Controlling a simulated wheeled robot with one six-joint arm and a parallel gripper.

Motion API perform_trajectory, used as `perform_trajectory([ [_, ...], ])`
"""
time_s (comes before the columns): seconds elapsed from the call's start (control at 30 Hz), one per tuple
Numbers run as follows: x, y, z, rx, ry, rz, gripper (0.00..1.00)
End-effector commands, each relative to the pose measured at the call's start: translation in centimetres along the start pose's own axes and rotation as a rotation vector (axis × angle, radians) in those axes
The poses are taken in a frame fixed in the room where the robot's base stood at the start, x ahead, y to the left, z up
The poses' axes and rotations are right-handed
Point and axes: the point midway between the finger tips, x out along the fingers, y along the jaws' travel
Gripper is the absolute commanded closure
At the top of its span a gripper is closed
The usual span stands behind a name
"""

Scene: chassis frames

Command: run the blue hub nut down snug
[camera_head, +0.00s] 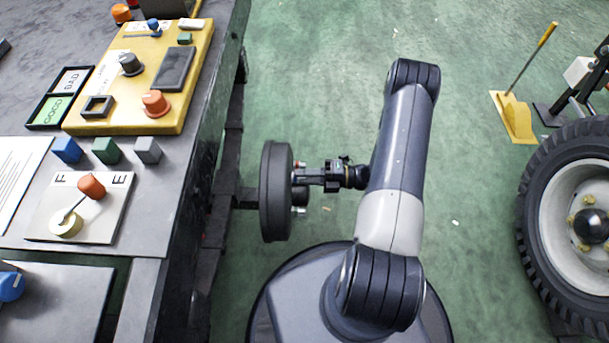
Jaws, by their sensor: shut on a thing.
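A dark, thick hub disc (275,190) stands upright beside the workbench, seen nearly edge-on. My gripper (303,177) reaches it from the right, with its fingers against the middle of its right face. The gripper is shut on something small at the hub. The fingers hide it, and no blue shows there, so the blue hub nut cannot be made out. A small red piece (300,164) shows just above the fingers, close to the disc's face. How far the nut sits from the face cannot be seen.
The workbench (175,165) at left carries a yellow panel (130,118), several small blocks and a lever plate (105,225). A large tyre (540,210) stands at right. A yellow wedge with a handle (513,117) is behind it.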

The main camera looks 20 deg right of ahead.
Motion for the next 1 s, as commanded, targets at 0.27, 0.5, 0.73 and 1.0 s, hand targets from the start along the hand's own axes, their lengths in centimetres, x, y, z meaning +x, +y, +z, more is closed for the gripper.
perform_trajectory([
  [0.27,-0.11,-0.10,0.03,-0.001,-0.002,-0.002,0.68],
  [0.5,-0.04,-0.09,0.01,-0.001,-0.001,-0.002,0.54],
  [0.73,0.01,-0.15,-0.02,-0.010,0.000,-0.003,0.54],
  [1.0,0.01,-0.20,0.01,-0.173,-0.001,-0.004,0.54],
])
